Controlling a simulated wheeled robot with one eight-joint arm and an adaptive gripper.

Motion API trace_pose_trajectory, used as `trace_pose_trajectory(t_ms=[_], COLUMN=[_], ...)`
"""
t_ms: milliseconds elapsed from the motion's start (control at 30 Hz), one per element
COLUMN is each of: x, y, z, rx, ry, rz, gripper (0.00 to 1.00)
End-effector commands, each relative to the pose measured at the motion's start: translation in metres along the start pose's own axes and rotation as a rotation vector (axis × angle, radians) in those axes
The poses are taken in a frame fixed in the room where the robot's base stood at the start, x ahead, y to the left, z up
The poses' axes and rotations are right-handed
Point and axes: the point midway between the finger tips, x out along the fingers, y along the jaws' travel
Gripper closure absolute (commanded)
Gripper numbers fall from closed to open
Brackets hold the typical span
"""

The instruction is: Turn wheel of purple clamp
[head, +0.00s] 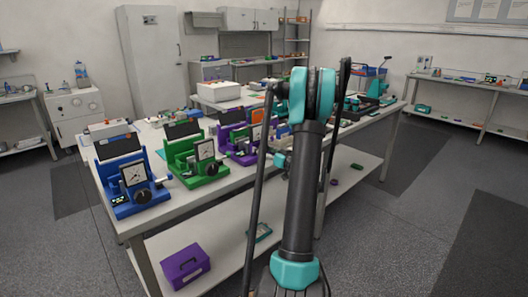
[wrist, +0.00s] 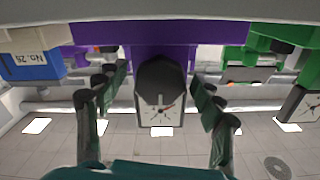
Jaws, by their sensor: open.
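The purple clamp (head: 240,143) stands on the long table, right of the green clamp, partly covered by my arm in the head view. In the wrist view, which is upside down, its purple body (wrist: 158,54) is at the middle top. No touch is visible.
A green clamp (head: 196,162) and a blue clamp (head: 132,188) stand left of the purple one. In the wrist view green parts (wrist: 270,60) are at right and a blue block (wrist: 32,69) at left. A purple box (head: 184,265) lies on the lower shelf. Floor in front is clear.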

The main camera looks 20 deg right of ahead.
Motion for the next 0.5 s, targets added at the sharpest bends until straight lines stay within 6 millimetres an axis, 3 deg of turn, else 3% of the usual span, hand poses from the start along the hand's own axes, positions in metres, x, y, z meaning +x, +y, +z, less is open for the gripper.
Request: trace_pose_trajectory(t_ms=[233,500], x=[0.0008,0.0007], y=[0.0000,-0.0001], z=[0.0001,0.0001], rx=[0.000,0.000], ry=[0.000,0.000], rz=[0.000,0.000], gripper=[0.32,0.65])
